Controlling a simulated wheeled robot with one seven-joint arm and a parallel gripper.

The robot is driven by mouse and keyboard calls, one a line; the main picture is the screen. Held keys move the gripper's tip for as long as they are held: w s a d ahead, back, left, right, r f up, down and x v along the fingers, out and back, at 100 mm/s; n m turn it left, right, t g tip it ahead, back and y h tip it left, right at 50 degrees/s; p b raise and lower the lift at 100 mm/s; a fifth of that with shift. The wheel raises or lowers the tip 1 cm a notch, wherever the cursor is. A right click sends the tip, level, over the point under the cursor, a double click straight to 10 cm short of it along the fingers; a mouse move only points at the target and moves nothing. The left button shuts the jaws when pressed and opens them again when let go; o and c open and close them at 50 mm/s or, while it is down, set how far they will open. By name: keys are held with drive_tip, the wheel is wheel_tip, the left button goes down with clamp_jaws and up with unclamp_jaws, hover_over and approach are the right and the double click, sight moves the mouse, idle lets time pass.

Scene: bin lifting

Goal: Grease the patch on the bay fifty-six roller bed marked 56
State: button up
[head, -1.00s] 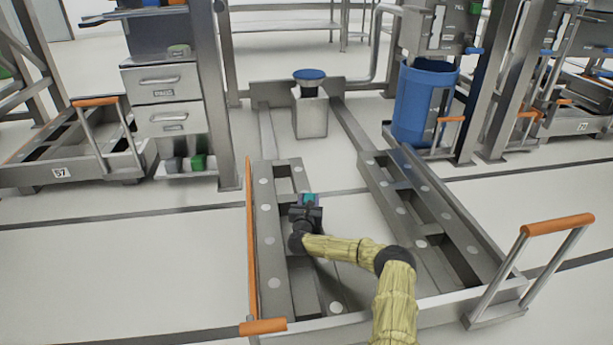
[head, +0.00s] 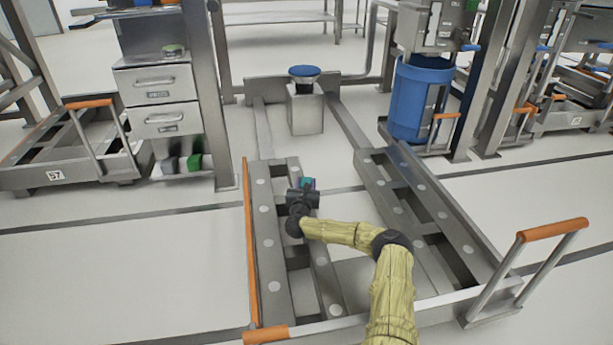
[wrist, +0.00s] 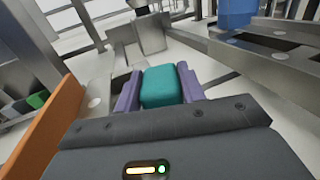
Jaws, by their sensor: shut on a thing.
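My gripper (head: 306,187) is over the left rail of the roller bed (head: 262,235) in front of me. In the wrist view its purple fingers (wrist: 157,90) are shut on a teal block (wrist: 160,86), which also shows small in the head view (head: 308,183). Whether the block touches the rail cannot be told. Pale round spots run along both rails; I cannot tell which is the patch. No number shows on this bed. The bed at the left carries a plate marked 57 (head: 55,176).
A grey post with a blue round top (head: 304,72) stands at the bed's far end. A blue drum (head: 420,100) stands at the back right, a drawer cabinet (head: 160,105) at the left. Orange-topped handles (head: 555,228) rise at the near right corner. The floor between the rails is open.

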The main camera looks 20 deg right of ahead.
wheel_tip(320, 180, up, 2)
drive_tip(key=shift+a+r+p, duration=0.1)
drive_tip(key=shift+p, duration=0.4)
drive_tip(key=shift+a+r+p, duration=0.3)
drive_tip(key=s+a+r+n+t+y+p, duration=0.1)
drive_tip(key=s+a+r+n+y+p, duration=0.2)
drive_tip(key=s+a+r+p, duration=0.5)
drive_tip(key=s+a+r+n+t+y+p, duration=0.1)
drive_tip(key=s+a+r+n+y+p, duration=0.2)
drive_tip(key=s+a+p, duration=0.9)
wheel_tip(320, 180, up, 6)
drive_tip(key=y+p, duration=0.3)
drive_tip(key=p, duration=0.3)
drive_tip(key=shift+s+a+f+t, duration=0.25)
drive_tip(key=shift+s+a+t, duration=0.05)
drive_tip(key=shift+a, duration=0.1)
